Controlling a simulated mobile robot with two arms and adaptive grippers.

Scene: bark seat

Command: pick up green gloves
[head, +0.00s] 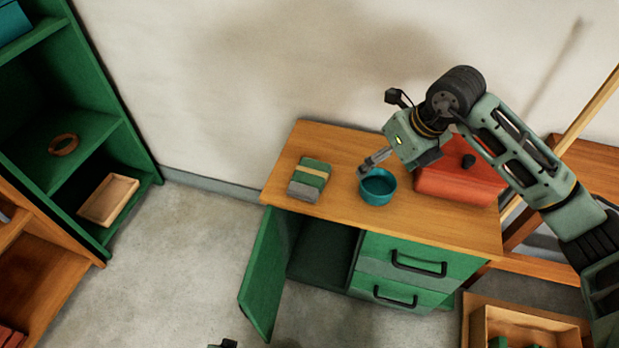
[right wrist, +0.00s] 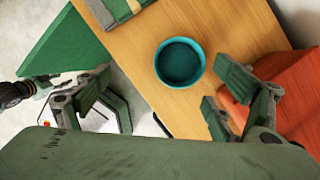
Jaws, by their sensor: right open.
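The green gloves (head: 310,175) appear as a folded green and grey bundle with a tan band, lying on the left part of the wooden cabinet top. Part of the bundle shows at the top edge of the right wrist view (right wrist: 122,8). My right gripper (head: 402,158) is open and empty above the cabinet top, over the area of the teal bowl and the red box, to the right of the gloves. Its spread fingers also show in the right wrist view (right wrist: 165,100). My left gripper's fingers are not visible.
A teal bowl (head: 378,187) stands right of the gloves, close to my right gripper. A red box (head: 455,185) sits farther right. The cabinet's green door (head: 263,272) hangs open over the floor. Green shelves (head: 88,150) stand at the left. The cabinet top before the bowl is clear.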

